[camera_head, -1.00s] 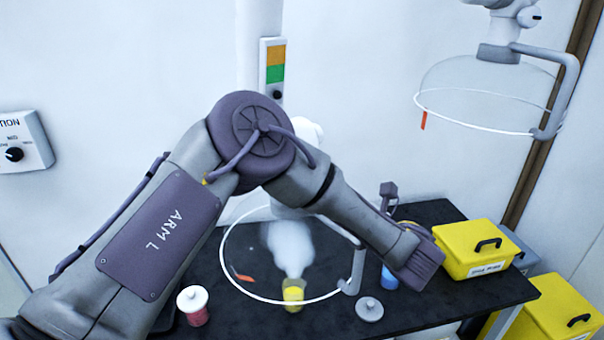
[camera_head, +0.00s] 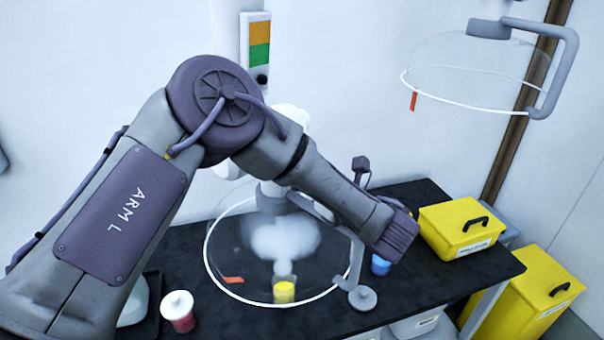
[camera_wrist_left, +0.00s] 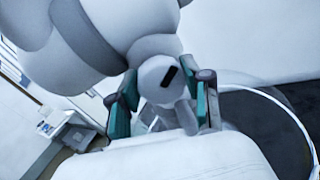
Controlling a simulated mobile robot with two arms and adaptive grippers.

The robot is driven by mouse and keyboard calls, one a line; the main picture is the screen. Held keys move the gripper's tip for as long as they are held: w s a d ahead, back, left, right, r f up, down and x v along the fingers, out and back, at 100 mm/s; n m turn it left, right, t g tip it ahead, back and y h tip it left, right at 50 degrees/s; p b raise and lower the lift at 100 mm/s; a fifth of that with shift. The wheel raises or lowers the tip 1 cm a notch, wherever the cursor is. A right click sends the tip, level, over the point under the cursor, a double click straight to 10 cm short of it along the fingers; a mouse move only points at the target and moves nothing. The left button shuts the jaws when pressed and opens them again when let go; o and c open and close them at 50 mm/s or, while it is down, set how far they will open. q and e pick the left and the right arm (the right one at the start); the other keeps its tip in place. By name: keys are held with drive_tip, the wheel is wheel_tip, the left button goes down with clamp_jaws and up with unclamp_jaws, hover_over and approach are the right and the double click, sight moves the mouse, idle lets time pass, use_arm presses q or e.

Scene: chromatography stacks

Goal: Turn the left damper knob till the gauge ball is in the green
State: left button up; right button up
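The gauge (camera_head: 255,47) on the white duct has an orange band above a green band. Its dark ball (camera_head: 262,79) sits just below the green. The left extraction hood (camera_head: 222,222), a clear dome with a white rim, hangs over a yellow beaker (camera_head: 284,292) with white vapour above it. In the left wrist view, a round grey knob (camera_wrist_left: 158,78) with a black mark lies between the teal fingers of my left gripper (camera_wrist_left: 163,108). The fingers straddle it with a slight gap at the right. My right gripper is out of view.
A second hood (camera_head: 470,85) hangs at upper right. Another yellow box (camera_head: 535,300) stands lower right.

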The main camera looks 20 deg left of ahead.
use_arm(q)
drive_tip(key=c, duration=0.5)
drive_tip(key=n+b, duration=0.1)
drive_tip(key=b, duration=0.1)
drive_tip(key=n+b, duration=0.1)
drive_tip(key=n, duration=0.1)
drive_tip(key=shift+f+b, duration=0.35)
drive_tip(key=shift+n+y+b, duration=0.3)
drive_tip(key=shift+n+b, duration=0.1)
drive_tip(key=shift+n, duration=0.2)
drive_tip(key=shift+a+r+n, duration=0.1)
drive_tip(key=shift+r+n, duration=0.15)
drive_tip(key=shift+n, duration=0.15)
drive_tip(key=o, duration=1.2)
drive_tip(key=shift+c, duration=0.2)
drive_tip(key=v, duration=0.7)
drive_tip(key=shift+s+d, duration=0.1)
drive_tip(key=shift+d, duration=0.15)
